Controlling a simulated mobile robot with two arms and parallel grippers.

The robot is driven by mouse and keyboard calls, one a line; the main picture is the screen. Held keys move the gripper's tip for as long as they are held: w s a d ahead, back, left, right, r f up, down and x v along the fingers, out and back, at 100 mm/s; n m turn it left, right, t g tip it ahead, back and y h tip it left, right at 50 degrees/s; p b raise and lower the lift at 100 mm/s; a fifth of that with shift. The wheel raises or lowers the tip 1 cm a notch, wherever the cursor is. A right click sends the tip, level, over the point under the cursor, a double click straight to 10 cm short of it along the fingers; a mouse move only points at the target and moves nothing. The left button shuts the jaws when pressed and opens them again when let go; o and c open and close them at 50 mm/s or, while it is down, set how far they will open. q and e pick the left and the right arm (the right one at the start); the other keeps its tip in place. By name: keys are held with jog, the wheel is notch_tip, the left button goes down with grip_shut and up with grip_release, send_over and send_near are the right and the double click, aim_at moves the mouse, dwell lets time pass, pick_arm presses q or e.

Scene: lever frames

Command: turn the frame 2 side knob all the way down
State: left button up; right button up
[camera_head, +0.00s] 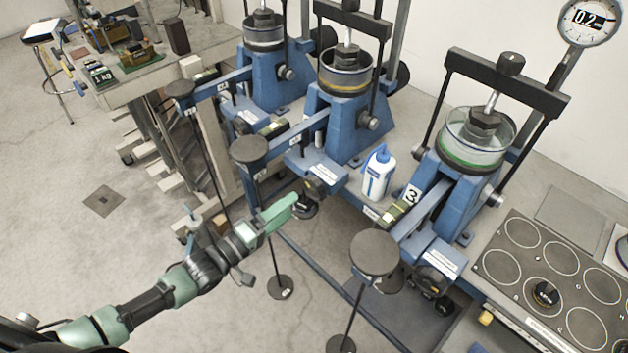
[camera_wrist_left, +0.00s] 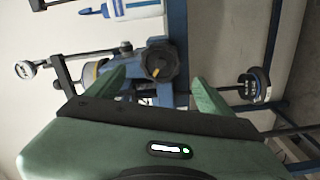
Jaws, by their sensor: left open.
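Frame 2 (camera_head: 338,132) is the middle blue lever frame in the head view. Its black side knob (camera_head: 315,189) is on the near end, just beyond my left fingertips. The knob shows in the left wrist view (camera_wrist_left: 161,62) as a dark round knob with an orange mark. My left gripper (camera_head: 289,207) has green fingers and is open and empty. In the left wrist view (camera_wrist_left: 160,88) the knob appears between the two fingertips, slightly above their middle; contact does not show. My right gripper is not in view.
A white bottle with a blue cap (camera_head: 378,174) stands right of the knob. Frame 3 (camera_head: 455,195) stands at right. The floor (camera_head: 75,235) at left is open.

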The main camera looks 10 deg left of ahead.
aim_at(311, 192)
pick_arm(q)
jog(key=shift+m, duration=0.3)
jog(key=b+x, duration=0.4)
jog(key=x, duration=0.5)
jog(key=shift+w+d+f+b, duration=0.15)
jog(key=shift+w+b, duration=0.05)
jog(key=shift+b, duration=0.2)
jog(key=c, duration=0.4)
grip_shut()
jog(key=shift+d, duration=0.1)
